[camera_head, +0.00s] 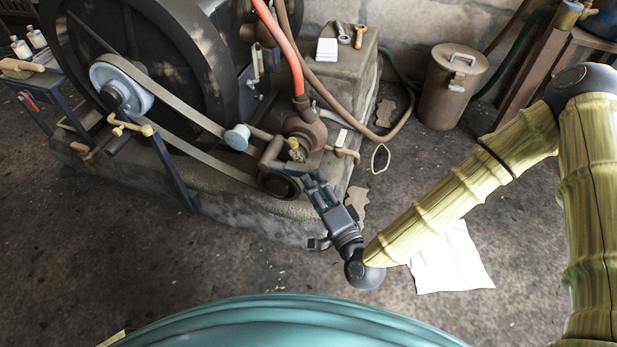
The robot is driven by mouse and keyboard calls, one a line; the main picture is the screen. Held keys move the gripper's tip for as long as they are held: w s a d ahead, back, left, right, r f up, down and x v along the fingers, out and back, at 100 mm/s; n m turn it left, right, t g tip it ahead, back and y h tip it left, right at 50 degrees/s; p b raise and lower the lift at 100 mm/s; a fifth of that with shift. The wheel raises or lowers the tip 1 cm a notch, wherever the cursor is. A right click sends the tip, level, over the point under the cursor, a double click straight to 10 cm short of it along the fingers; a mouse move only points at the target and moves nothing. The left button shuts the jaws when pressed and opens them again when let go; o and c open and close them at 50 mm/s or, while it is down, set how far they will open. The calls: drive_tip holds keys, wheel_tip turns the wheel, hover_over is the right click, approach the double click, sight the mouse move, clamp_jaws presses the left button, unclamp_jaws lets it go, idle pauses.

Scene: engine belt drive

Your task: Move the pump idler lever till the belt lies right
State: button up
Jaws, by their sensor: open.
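The flat grey belt (187,112) runs from a pale pulley (122,88) on the engine at left down to the small dark pump pulley (278,186). A pale blue round idler (237,137) sits at the belt's upper run, on a brownish arm leading right towards the pump (304,133). A small yellowish knob (297,155) shows by that arm; I cannot tell if it belongs to the idler lever. My gripper (315,182) is open and empty, just right of the pump pulley. Contact between idler and belt is too small to judge.
A yellow-handled lever (130,125) stands by the engine pulley at left. A yellowish tap-like handle (346,152) sticks out right of the pump. A red hose (279,45) rises from the pump. A lidded brown can (452,88) stands behind.

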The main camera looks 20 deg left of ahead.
drive_tip(key=shift+b+x, duration=0.45)
drive_tip(key=shift+x, duration=1.55)
clamp_jaws()
